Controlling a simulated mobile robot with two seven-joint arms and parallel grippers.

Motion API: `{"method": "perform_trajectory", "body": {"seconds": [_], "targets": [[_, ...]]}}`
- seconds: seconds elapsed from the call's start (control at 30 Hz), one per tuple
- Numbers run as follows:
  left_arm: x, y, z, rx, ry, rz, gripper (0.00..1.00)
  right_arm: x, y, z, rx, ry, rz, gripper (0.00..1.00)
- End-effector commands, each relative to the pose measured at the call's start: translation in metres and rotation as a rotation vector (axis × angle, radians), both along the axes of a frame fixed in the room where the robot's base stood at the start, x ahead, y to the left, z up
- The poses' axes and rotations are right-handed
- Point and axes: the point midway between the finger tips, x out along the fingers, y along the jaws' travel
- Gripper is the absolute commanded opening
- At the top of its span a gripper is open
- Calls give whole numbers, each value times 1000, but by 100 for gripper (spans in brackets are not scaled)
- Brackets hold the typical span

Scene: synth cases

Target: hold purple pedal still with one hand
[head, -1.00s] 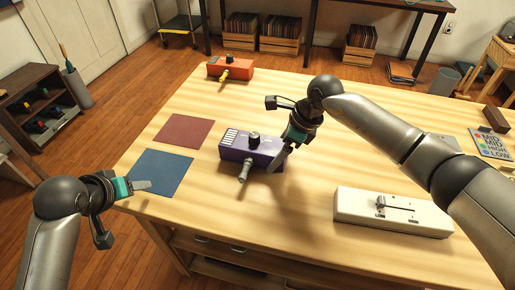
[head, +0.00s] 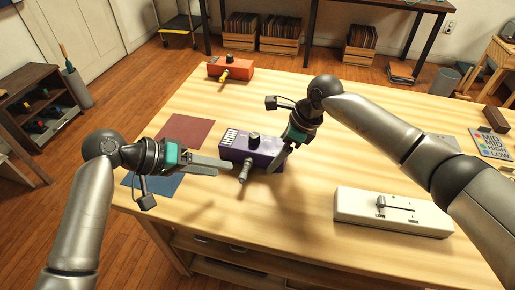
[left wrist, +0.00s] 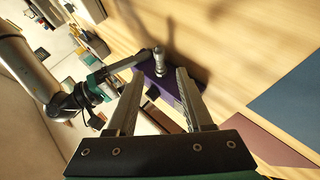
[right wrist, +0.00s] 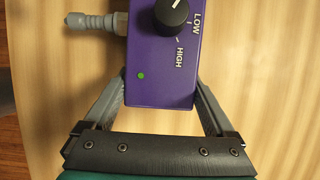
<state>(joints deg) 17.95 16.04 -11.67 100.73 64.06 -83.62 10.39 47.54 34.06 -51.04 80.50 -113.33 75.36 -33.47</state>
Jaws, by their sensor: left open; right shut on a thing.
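The purple pedal (head: 262,154) lies on the wooden table, with a black knob (head: 253,137) on top and a grey plug (head: 243,174) sticking out of its near side. My right gripper (head: 284,157) is shut on the pedal's right end; the right wrist view shows its fingers on both sides of the purple case (right wrist: 160,88). My left gripper (head: 228,166) is open and empty, just left of the plug. In the left wrist view its fingers (left wrist: 159,77) are spread, with the plug (left wrist: 157,58) and purple case (left wrist: 185,85) beyond them.
A red mat (head: 187,131) and a blue mat (head: 152,183) lie to the left, the blue one partly hidden by my left gripper. An orange pedal (head: 232,72) stands at the back. A white pedal (head: 392,212) lies at the front right. Bare wood surrounds the purple pedal.

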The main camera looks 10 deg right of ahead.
Motion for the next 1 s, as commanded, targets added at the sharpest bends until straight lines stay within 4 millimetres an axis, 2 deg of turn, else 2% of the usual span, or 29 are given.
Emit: {"method": "perform_trajectory", "body": {"seconds": [0.23,0.5,0.93,1.0], "targets": [[7,-29,-22,-2,1,-1,51,1,0,1,2,-2,0,23],[13,-50,-39,0,-1,-1,51,1,0,1,2,-2,0,23],[15,-55,-44,2,-1,1,51,1,0,1,2,-2,0,23],[15,-55,-44,2,-1,1,43,1,0,1,2,-2,0,23]]}}
